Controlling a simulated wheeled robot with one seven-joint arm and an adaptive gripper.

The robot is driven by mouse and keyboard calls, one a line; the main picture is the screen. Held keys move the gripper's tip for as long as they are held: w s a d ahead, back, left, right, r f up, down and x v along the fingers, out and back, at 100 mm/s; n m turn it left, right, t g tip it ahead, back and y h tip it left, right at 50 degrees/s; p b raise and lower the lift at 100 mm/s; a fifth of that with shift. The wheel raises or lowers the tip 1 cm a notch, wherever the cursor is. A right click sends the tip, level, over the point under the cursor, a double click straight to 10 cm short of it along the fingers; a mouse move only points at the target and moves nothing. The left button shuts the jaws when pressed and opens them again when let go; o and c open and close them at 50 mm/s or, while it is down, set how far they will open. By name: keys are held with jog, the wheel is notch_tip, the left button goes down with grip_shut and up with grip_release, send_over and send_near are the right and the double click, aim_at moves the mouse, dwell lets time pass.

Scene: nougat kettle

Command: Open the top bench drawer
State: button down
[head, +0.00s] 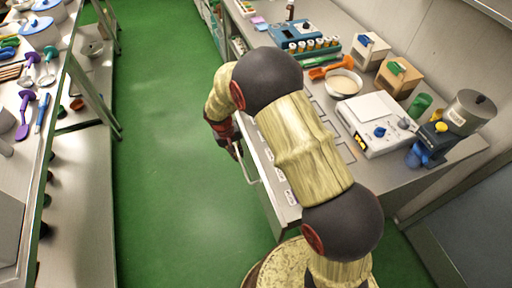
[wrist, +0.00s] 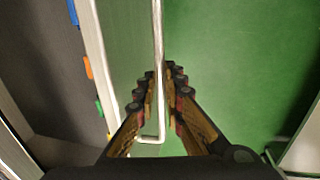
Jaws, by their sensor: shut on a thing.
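The top bench drawer (head: 268,176) is on the near side of the right-hand bench, partly behind my arm in the head view. Its pale front (wrist: 97,50) shows in the wrist view, with a dark grey space behind it, so it appears pulled out some way. The long metal bar handle (wrist: 158,40) stands off the front and also shows in the head view (head: 253,180). My gripper (wrist: 171,72) is shut on the handle near one end, fingers on both sides of the bar. In the head view my gripper (head: 233,143) is partly hidden by my arm.
Blue, orange and green pieces (wrist: 88,68) line the inner side of the drawer front. The bench top holds a white scale (head: 378,122), a bowl (head: 344,83) and boxes. The green floor (head: 165,170) is clear between this bench and the left-hand shelving (head: 85,200).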

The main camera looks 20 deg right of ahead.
jog(key=a, duration=1.2)
jog(key=shift+s, duration=0.2)
jog(key=c, duration=2.2)
grip_release()
jog(key=shift+o, duration=0.2)
notch_tip(320, 180, up, 12)
jog(key=a, duration=0.2)
jog(key=shift+f, duration=0.15)
jog(key=shift+a, duration=0.15)
